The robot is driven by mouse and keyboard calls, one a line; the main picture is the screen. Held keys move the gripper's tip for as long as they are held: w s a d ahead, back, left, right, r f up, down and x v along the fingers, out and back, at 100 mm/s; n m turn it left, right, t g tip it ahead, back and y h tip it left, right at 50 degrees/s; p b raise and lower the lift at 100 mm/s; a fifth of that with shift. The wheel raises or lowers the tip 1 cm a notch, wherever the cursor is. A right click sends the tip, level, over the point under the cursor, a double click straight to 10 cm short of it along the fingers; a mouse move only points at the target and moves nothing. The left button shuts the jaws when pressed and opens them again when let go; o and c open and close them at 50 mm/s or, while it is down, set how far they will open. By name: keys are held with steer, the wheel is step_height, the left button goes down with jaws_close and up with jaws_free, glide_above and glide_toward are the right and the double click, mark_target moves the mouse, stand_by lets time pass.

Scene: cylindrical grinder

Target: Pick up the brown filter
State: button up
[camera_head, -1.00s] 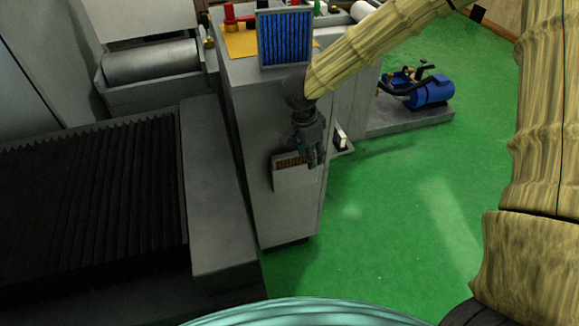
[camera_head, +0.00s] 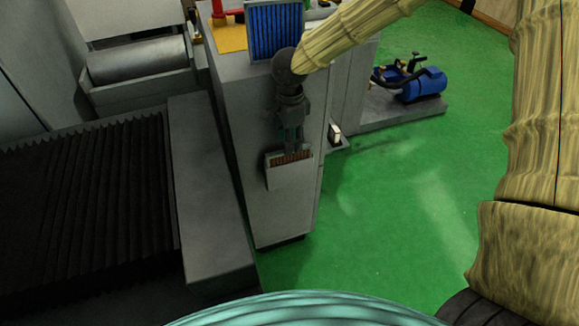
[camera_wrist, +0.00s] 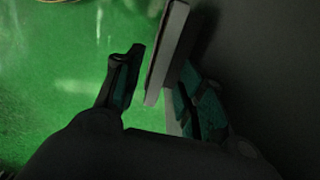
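The brown filter (camera_head: 291,158) shows as a brown strip at the top of a light grey holder on the front face of a grey machine cabinet. My gripper (camera_head: 291,148) hangs fingers-down right over this strip and hides part of it. In the wrist view my gripper (camera_wrist: 162,57) is open, with one dark finger on each side of a thin light grey slab seen edge-on. The slab is nearer the right finger, and a gap shows to the left finger. I cannot tell whether the slab is the filter's frame or its holder.
A blue filter (camera_head: 275,32) stands upright on the cabinet top, close behind my arm. A small white-fronted box (camera_head: 334,134) juts from the cabinet's right side. A blue motor (camera_head: 422,84) sits on a grey plinth. Green floor is clear at right.

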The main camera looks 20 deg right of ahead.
steer(key=shift+w+a+f, duration=0.1)
steer(key=shift+w+f, duration=0.05)
steer(key=shift+f, duration=2.25)
jaws_close()
